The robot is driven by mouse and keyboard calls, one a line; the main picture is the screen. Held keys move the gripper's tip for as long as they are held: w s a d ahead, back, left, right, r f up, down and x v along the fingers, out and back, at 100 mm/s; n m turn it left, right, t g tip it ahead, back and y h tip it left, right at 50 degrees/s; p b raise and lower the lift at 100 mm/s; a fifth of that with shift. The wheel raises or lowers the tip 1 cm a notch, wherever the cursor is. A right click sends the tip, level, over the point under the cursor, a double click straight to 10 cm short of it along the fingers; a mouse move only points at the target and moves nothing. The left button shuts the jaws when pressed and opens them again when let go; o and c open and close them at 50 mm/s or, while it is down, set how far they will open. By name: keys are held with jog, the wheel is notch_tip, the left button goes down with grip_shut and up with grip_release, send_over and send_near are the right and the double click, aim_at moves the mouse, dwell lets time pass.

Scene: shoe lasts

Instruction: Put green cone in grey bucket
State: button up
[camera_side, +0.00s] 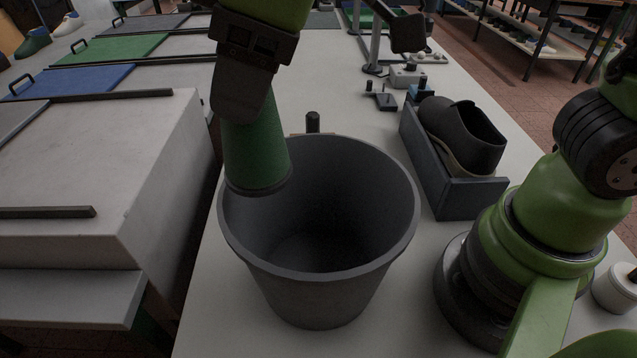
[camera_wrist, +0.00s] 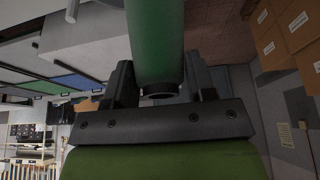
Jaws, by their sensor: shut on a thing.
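The green cone (camera_side: 254,151) hangs wide end down below my gripper (camera_side: 240,105), over the left rim of the grey bucket (camera_side: 320,293). The cone's lower edge overlaps the bucket's opening in the side view; its exact height above the rim is hard to tell. In the wrist view the green cone (camera_wrist: 156,45) sits between the two dark fingers of my gripper (camera_wrist: 158,85), which are shut on it. The bucket stands upright on the white table, and the part of its inside that shows is empty.
A black shoe (camera_side: 462,135) sits in a dark blue box (camera_side: 455,195) right of the bucket. A short dark peg (camera_side: 313,122) stands behind the bucket. A large pale block (camera_side: 110,165) with coloured lids stands at left. My green arm base is at right.

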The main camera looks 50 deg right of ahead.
aim_at(262, 182)
notch_tip(262, 182, down, 12)
jog(key=shift+r, duration=0.15)
jog(key=o, duration=1.3)
jog(key=v, duration=1.2)
jog(key=s+d+r+m+t, duration=0.1)
jog(key=s+d+m, duration=0.1)
jog(key=d+m, duration=0.2)
jog(key=s+d+r+m+t, duration=0.1)
jog(key=s+d+m, duration=0.2)
jog(key=d+m, duration=0.1)
jog(key=s+d+r+m+t+h, duration=0.1)
jog(key=s+d+m+t, duration=0.1)
jog(key=s+d+m, duration=0.1)
jog(key=shift+s+d+r+m, duration=0.1)
jog(key=shift+d+r+m, duration=0.05)
jog(key=shift+d+m, duration=0.85)
jog(key=shift+a, duration=0.1)
